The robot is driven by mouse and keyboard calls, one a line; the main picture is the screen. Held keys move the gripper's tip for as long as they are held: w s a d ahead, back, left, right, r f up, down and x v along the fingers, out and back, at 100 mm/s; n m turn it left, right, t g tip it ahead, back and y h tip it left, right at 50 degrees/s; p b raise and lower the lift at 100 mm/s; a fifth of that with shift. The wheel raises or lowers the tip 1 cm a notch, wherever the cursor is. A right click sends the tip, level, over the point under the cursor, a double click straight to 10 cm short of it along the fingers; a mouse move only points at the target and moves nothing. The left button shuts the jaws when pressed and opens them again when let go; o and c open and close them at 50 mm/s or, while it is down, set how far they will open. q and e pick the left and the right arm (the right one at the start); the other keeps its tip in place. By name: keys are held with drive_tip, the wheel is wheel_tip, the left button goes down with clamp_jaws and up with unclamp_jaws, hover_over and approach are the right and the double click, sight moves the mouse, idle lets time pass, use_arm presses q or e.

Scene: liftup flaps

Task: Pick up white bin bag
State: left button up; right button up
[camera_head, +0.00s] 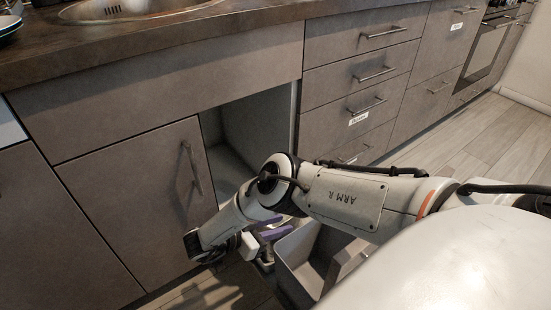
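My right arm reaches in from the right and bends down in front of the open cabinet. My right gripper (273,229) is low beside the bin, with purple finger parts partly hidden behind my forearm. I cannot tell how far apart its fingers are. A grey open bin (290,277) stands on the floor just right of this gripper, partly covered by my arm and body. I cannot make out a white bin bag; the bin's inside is only partly visible. My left gripper is out of view.
An open cabinet compartment (259,125) is behind my arm, next to a closed door with a handle (192,168). Drawers (357,75) line the right. The worktop (130,50) with a sink (115,10) runs above. The wooden floor (480,135) at the right is clear.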

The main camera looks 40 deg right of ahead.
sight(286, 223)
drive_tip(key=x, duration=0.3)
drive_tip(key=shift+d+f+b, duration=0.15)
drive_tip(key=shift+d+b, duration=0.05)
drive_tip(key=shift+b, duration=0.1)
clamp_jaws()
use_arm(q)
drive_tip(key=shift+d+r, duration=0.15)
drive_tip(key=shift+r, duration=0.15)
use_arm(e)
drive_tip(key=shift+a, duration=0.1)
